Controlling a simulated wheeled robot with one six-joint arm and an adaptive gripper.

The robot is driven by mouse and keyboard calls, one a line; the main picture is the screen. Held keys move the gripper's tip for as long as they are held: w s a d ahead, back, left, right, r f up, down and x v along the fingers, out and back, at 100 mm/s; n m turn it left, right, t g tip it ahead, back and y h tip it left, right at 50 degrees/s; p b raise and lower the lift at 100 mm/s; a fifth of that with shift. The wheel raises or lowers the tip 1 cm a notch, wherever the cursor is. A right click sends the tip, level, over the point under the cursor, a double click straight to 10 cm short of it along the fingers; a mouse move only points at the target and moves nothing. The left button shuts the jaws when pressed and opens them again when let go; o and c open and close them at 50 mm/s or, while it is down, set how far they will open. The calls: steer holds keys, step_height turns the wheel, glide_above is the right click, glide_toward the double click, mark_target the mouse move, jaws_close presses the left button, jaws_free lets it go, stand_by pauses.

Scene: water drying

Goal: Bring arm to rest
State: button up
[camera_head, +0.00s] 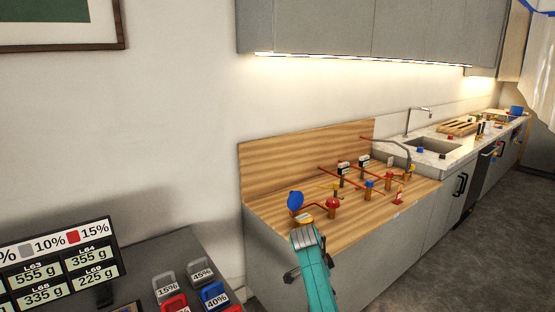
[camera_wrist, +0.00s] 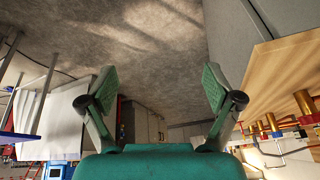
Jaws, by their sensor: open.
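My teal arm (camera_head: 318,285) shows in the head view in front of the wooden-topped counter. In the wrist view my gripper (camera_wrist: 160,84) is open, its two green-padded fingers wide apart with nothing between them. Beyond the fingers lie the grey floor and grey cabinets. The fingers are hard to make out in the head view.
The wooden counter (camera_head: 262,214) carries red pipes, valves and small gauges close to my arm. A worktop with a sink (camera_head: 432,146) continues to the right. The floor (camera_head: 440,262) at right is clear.

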steer(key=s+d+f+n+t+y, duration=0.1)
steer(key=s+f+n+t, duration=0.1)
steer(key=s+f, duration=0.6)
steer(key=s+d+f+n+t, duration=0.1)
steer(key=s+f+n, duration=0.25)
steer(key=f, duration=0.85)
steer(key=s+d+f+n+t+y, duration=0.1)
steer(key=s+f+n+t, duration=0.15)
steer(key=s, duration=0.85)
steer(key=s+f+n+t+y, duration=0.1)
steer(key=s+f, duration=0.3)
steer(key=s, duration=0.7)
steer(key=s+r+n+t, duration=0.1)
steer(key=s+r, duration=0.2)
steer(key=s, duration=0.3)
steer(key=s+r+n+t+y, duration=0.1)
steer(key=s+r, duration=0.2)
steer(key=s, duration=0.3)
steer(key=s+r+n+t, duration=0.1)
steer(key=s+r, duration=0.1)
steer(key=s, duration=0.4)
steer(key=s+r+n+t, duration=0.1)
steer(key=s+r, duration=0.5)
steer(key=r, duration=0.4)
steer(key=s+r+n+t, duration=0.2)
steer(key=s+r, duration=0.5)
steer(key=r, duration=0.4)
steer(key=shift+s+d+r, duration=0.15)
steer(key=shift+d+r, duration=0.05)
steer(key=shift+r, duration=0.05)
